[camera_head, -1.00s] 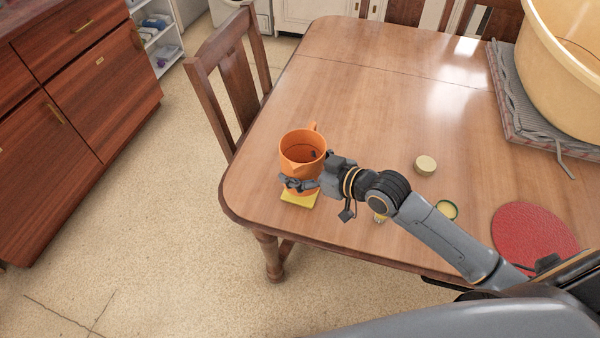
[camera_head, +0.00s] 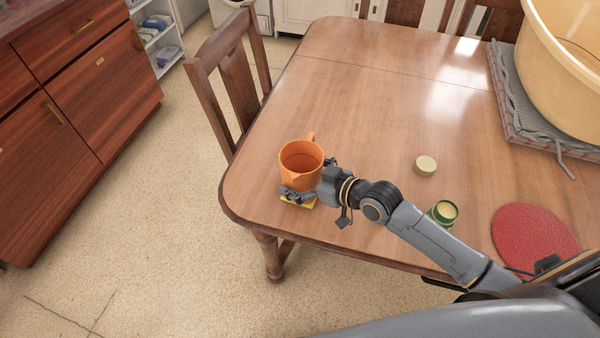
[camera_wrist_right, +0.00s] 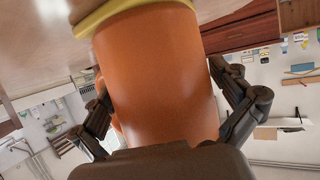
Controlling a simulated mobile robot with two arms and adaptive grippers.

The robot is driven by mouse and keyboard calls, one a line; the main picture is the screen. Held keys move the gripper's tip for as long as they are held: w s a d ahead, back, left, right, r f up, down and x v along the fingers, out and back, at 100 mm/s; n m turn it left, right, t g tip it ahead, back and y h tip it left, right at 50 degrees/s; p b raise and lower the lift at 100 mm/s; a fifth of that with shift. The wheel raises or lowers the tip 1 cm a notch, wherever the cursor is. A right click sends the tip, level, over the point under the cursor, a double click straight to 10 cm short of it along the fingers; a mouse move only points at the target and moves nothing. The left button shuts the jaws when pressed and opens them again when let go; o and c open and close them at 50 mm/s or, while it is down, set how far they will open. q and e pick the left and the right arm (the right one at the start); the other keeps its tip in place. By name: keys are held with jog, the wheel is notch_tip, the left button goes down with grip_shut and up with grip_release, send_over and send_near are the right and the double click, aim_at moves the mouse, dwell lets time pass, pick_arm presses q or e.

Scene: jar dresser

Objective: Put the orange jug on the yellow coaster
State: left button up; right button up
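The orange jug (camera_head: 300,165) stands upright over the yellow coaster (camera_head: 311,205) near the table's left front corner. My right gripper (camera_head: 313,182) has its fingers low around the jug and appears shut on it. In the right wrist view, the jug's wall (camera_wrist_right: 155,75) fills the space between the dark fingers. The coaster (camera_wrist_right: 91,21) shows right at the jug's base; they look in contact, but a small gap cannot be ruled out. The gripper and jug hide most of the coaster in the head view. My left gripper is not in view.
A pale round lid (camera_head: 426,165), an open green jar (camera_head: 444,212) and a red round mat (camera_head: 533,241) lie right of the jug. A large tan basin (camera_head: 560,70) stands at the back right. A wooden chair (camera_head: 232,75) stands at the left edge.

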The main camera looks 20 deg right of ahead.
jog(key=shift+r, duration=0.2)
jog(key=v, duration=1)
jog(key=shift+s+d+f, duration=0.1)
jog(key=shift+s+d, duration=0.05)
jog(key=shift+v, duration=0.85)
